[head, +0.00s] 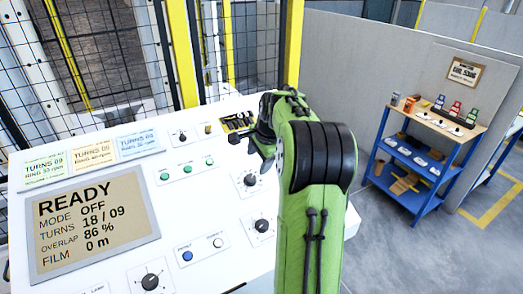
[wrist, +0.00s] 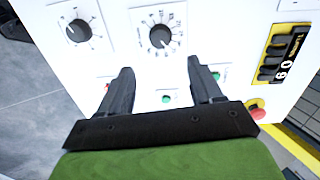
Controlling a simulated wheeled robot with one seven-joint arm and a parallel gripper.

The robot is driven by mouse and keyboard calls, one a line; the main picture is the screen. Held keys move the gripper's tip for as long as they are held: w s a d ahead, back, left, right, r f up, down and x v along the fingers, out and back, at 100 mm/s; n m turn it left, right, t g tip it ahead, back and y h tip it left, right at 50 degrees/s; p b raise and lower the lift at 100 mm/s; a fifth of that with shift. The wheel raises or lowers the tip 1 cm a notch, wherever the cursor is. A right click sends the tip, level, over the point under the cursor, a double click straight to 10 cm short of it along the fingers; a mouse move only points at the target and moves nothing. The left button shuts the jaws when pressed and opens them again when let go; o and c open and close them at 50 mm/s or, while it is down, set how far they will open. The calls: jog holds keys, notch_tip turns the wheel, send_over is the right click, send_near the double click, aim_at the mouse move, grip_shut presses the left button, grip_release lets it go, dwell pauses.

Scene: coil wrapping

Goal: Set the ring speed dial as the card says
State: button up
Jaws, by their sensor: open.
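The white control panel (head: 215,215) carries several black dials: one in the middle right (head: 250,180), one below it (head: 262,225), one at the front (head: 150,281) and a small one at the back (head: 182,138). Their labels are too small to read, so I cannot tell which is ring speed. A green card (head: 45,167), a yellow card (head: 92,155) and a blue card (head: 138,143) lie above the screen; their ring figures are blurred. My gripper (head: 258,138) is open and empty over the panel. In the wrist view its fingers (wrist: 161,72) point toward a dial (wrist: 160,38), apart from it.
The screen (head: 92,222) reads READY, mode OFF, turns 18 / 09. Green buttons (wrist: 166,98), a second dial (wrist: 78,31), a thumbwheel counter (wrist: 283,55) and a red knob (wrist: 258,111) lie near my fingers. A mesh fence (head: 90,50) stands behind; a blue shelf (head: 420,150) is at right.

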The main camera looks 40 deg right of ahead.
jog(key=v, duration=0.4)
jog(key=shift+s+r, duration=0.15)
jog(key=shift+r, duration=0.25)
